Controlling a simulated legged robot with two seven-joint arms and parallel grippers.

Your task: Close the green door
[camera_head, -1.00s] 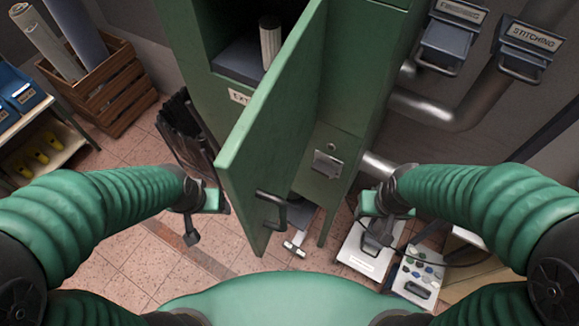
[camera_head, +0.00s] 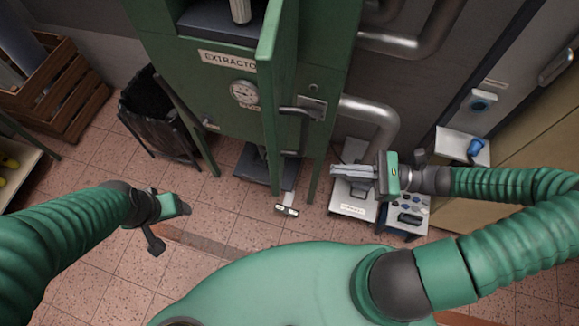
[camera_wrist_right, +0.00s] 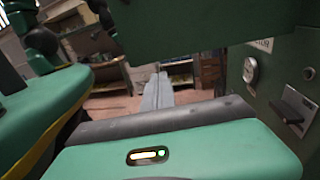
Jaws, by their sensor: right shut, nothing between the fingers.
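The green door (camera_head: 281,70) of the green extractor cabinet (camera_head: 180,75) stands open and shows nearly edge-on in the head view. In the right wrist view a dark green panel (camera_wrist_right: 200,28), apparently the door, hangs across the top. My right gripper (camera_head: 338,172) is shut and empty, to the right of the door and below the handle in the picture, fingers pointing left. Its fingers also show in the wrist view (camera_wrist_right: 158,92), apart from the panel.
Pipes (camera_head: 370,118) run on the right. A black bin (camera_head: 150,115) and a wooden crate (camera_head: 62,100) stand left. Tiled floor is open at lower left.

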